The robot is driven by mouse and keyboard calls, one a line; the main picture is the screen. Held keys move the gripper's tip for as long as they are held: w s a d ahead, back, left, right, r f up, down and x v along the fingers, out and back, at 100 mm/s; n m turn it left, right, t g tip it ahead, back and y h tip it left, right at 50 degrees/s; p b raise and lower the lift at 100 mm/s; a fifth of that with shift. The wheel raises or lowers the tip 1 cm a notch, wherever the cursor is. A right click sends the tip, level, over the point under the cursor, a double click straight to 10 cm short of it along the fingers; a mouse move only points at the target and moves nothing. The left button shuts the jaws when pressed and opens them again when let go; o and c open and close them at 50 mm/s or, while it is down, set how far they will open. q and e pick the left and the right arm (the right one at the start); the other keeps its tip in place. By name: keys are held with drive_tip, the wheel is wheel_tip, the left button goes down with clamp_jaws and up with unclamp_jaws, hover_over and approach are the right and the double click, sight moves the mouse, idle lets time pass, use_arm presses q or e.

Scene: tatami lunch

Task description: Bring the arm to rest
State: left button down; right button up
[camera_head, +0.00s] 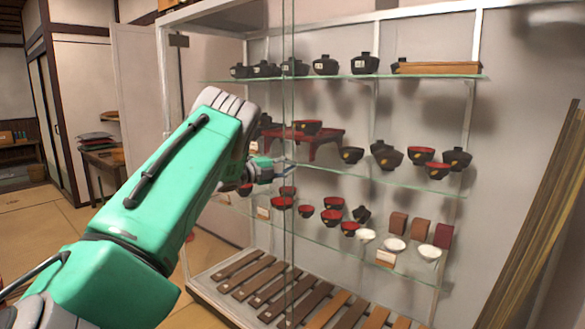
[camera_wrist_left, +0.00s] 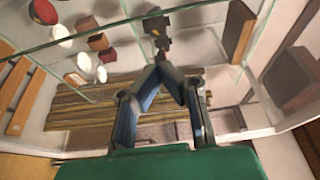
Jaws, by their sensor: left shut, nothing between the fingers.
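My left arm, green with grey joints, reaches from the lower left of the head view up to the glass display cabinet (camera_head: 163,85). My left gripper (camera_head: 284,165) is at the cabinet's front, near the height of the middle shelf. In the left wrist view my left gripper (camera_wrist_left: 162,62) has its blue-grey fingers meeting at the tips, shut and empty. My right gripper is not in view.
Glass shelves hold dark and red bowls (camera_head: 333,216), a red low table (camera_head: 328,145) and white bowls (camera_head: 396,245). Wooden slats (camera_head: 283,291) line the cabinet bottom. Bamboo poles (camera_head: 530,225) lean at right. Tatami floor (camera_head: 35,240) is open at left.

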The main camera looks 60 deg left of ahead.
use_arm(q)
drive_tip(key=s, duration=0.5)
drive_tip(key=w+d+f+n+g+y, duration=0.1)
drive_tip(key=w+d+f+n, duration=0.1)
drive_tip(key=d+f+n, duration=0.35)
drive_tip(key=w+d+f+n+g+y, duration=0.2)
drive_tip(key=w+d+f+n, duration=0.1)
drive_tip(key=d+f, duration=0.55)
drive_tip(key=s+d+f+n+g, duration=0.45)
drive_tip(key=d+f, duration=0.65)
drive_tip(key=f, duration=0.4)
drive_tip(key=s+d+f+n+g+h, duration=0.1)
drive_tip(key=s+d+f+n+g, duration=0.25)
drive_tip(key=s+d+f, duration=0.75)
drive_tip(key=s+d+n+g, duration=0.1)
drive_tip(key=s+d+g, duration=0.2)
drive_tip(key=s+d, duration=0.3)
drive_tip(key=s+d+f+g, duration=0.1)
drive_tip(key=s+d+g, duration=0.2)
drive_tip(key=s, duration=1.1)
drive_tip(key=d, duration=0.3)
drive_tip(key=shift+s+d+n+h, duration=0.35)
drive_tip(key=shift+d+h, duration=0.05)
